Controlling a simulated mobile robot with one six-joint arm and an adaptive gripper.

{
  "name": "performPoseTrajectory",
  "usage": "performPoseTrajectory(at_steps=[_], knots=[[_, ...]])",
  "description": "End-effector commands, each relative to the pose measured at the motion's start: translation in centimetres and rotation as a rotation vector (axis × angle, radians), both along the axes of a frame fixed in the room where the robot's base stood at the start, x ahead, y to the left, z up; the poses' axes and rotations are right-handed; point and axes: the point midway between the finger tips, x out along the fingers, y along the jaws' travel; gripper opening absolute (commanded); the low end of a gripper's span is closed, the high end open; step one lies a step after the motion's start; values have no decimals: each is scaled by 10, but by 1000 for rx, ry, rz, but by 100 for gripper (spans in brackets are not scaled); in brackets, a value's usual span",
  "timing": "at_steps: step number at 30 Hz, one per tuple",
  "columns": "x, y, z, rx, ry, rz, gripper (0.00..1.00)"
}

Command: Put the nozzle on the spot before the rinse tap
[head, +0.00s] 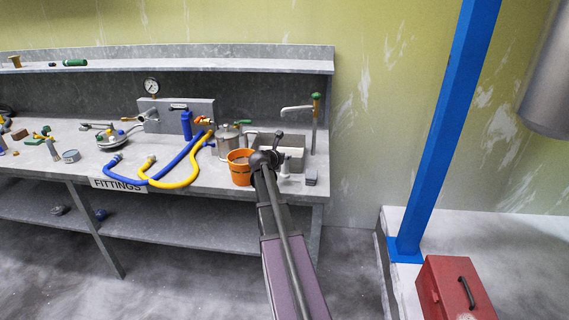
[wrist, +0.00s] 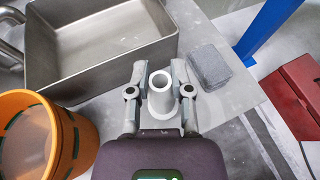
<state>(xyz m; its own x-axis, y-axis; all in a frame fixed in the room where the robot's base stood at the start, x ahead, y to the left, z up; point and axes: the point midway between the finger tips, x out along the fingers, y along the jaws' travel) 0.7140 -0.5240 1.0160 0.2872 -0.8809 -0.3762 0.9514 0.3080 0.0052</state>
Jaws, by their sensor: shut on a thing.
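My gripper (wrist: 160,75) is shut on the nozzle (wrist: 161,97), a pale grey hollow piece standing upright between the two fingers in the wrist view. It is over the bench top just before the sink, and I cannot tell whether its base touches the bench. In the head view the nozzle (head: 284,170) shows as a small pale shape beside my arm's end, which partly hides that area. The rinse tap (head: 315,122), with a green top and a long spout, stands behind the sink at the bench's right end. No marked spot is clearly visible.
The metal sink (wrist: 103,72) lies just beyond the nozzle. An orange pail (wrist: 63,140) stands to the left, and a grey block (wrist: 208,67) lies to the right near the bench edge. Blue and yellow hoses (head: 190,178) lie farther left. A blue post (head: 440,130) stands right.

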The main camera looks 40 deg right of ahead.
Motion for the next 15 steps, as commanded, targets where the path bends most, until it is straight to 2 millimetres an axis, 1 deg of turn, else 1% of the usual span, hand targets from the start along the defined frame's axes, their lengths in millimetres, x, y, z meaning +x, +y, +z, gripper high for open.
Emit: performPoseTrajectory(at_steps=[4, 8, 9, 15], knots=[[4, -3, -1, 0, 0, 0, 0], [14, -10, -3, 0, 0, 0, 0], [11, -8, -9, 0, 0, 0, 0], [11, -8, -27, 0, 0, 0, 0]])
